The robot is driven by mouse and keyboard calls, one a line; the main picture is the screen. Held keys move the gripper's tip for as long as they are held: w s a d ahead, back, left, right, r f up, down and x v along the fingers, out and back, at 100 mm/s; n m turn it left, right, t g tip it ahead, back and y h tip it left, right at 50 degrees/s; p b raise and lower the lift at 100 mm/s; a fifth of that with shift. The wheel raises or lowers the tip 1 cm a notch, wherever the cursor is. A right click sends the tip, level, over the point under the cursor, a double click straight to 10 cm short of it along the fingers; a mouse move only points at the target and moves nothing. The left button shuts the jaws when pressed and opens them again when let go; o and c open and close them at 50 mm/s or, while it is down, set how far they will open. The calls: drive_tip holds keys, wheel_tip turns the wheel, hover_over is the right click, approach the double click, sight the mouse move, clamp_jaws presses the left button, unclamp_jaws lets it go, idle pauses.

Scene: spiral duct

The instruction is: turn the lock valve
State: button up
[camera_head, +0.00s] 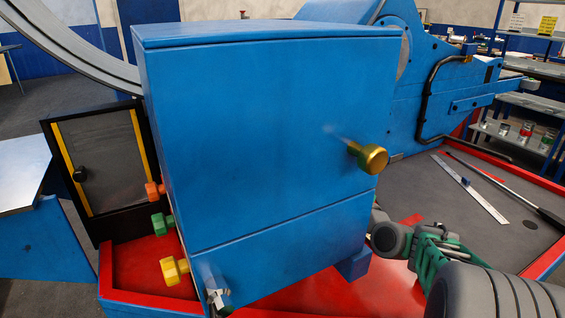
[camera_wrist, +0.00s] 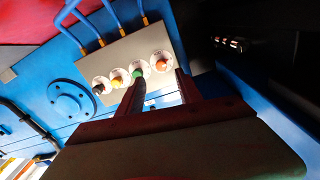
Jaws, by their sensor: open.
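No part is marked as the lock valve, so I cannot tell which it is. A brass knob (camera_head: 368,157) sticks out of the blue cabinet's front in the head view. Orange (camera_head: 153,189), green (camera_head: 160,223) and yellow (camera_head: 174,270) knobs stick out of its left side. In the wrist view, a pale panel (camera_wrist: 123,52) carries a row of round dials with dark, yellow, green (camera_wrist: 140,69) and orange (camera_wrist: 162,65) knobs. My gripper (camera_wrist: 160,78) is open, its two fingers apart before the green and orange knobs. Contact cannot be told. The head view does not show my fingers.
The blue cabinet (camera_head: 265,110) fills the middle of the head view. A small grey metal part (camera_head: 217,291) shows at its lower left corner. A ruler (camera_head: 470,188) and a dark rod lie on the grey surface at right. Blue hoses (camera_wrist: 90,28) run to the panel.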

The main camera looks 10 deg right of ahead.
drive_tip(key=x, duration=0.7)
drive_tip(key=shift+w+a, duration=0.25)
clamp_jaws()
